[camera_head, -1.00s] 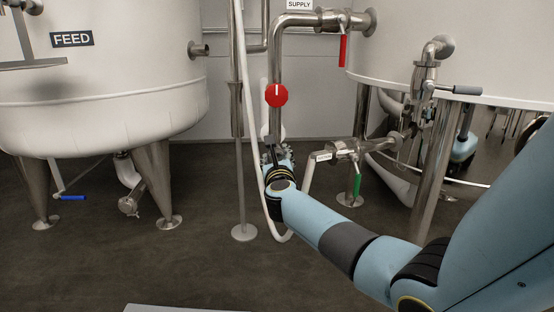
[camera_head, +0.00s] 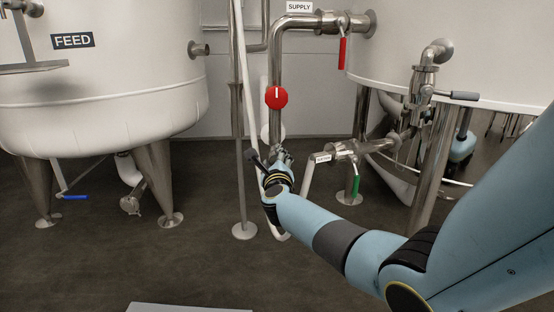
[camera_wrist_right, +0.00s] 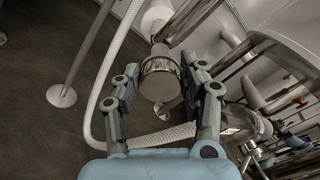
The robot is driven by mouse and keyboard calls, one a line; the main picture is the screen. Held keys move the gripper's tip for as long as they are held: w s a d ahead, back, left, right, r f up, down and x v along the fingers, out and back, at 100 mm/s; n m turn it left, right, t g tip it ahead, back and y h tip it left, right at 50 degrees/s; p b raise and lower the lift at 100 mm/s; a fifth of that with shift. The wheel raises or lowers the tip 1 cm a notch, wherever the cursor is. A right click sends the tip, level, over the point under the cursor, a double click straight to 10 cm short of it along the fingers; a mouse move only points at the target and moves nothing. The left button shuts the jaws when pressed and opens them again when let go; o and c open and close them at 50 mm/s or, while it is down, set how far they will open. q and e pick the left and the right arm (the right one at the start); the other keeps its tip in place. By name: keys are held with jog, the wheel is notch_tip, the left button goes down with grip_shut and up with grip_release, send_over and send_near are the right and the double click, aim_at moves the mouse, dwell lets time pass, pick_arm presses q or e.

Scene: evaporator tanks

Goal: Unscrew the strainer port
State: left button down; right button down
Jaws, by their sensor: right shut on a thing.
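The strainer port (camera_wrist_right: 160,80) shows in the right wrist view as a round steel cap at the end of a pipe, between my fingers. My right gripper (camera_wrist_right: 163,88) is shut on it, one finger at each side. My wrist and arm largely hide the port there. My left gripper is in neither view.
A white hose (camera_head: 246,90) hangs just left of my right gripper and loops beneath it. A valve with a green handle (camera_head: 355,187) is close on the right. A red-handled valve (camera_head: 342,52) is above. The FEED tank (camera_head: 110,110) stands left, over open floor.

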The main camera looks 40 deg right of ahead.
jog(key=n+p, duration=0.1)
jog(key=n, duration=0.2)
jog(key=shift+r, duration=0.1)
jog(key=shift+n, duration=0.6)
jog(key=shift+f+n, duration=0.35)
jog(key=shift+n, duration=0.05)
jog(key=shift+r+n+p, duration=0.15)
jog(key=shift+n+p, duration=0.55)
jog(key=shift+n, duration=0.3)
jog(key=shift+a+n, duration=0.1)
jog(key=shift+n, duration=0.7)
jog(key=shift+f+n+p, duration=0.25)
jog(key=shift+n+p, duration=0.05)
jog(key=shift+n, duration=0.3)
jog(key=shift+f, duration=0.15)
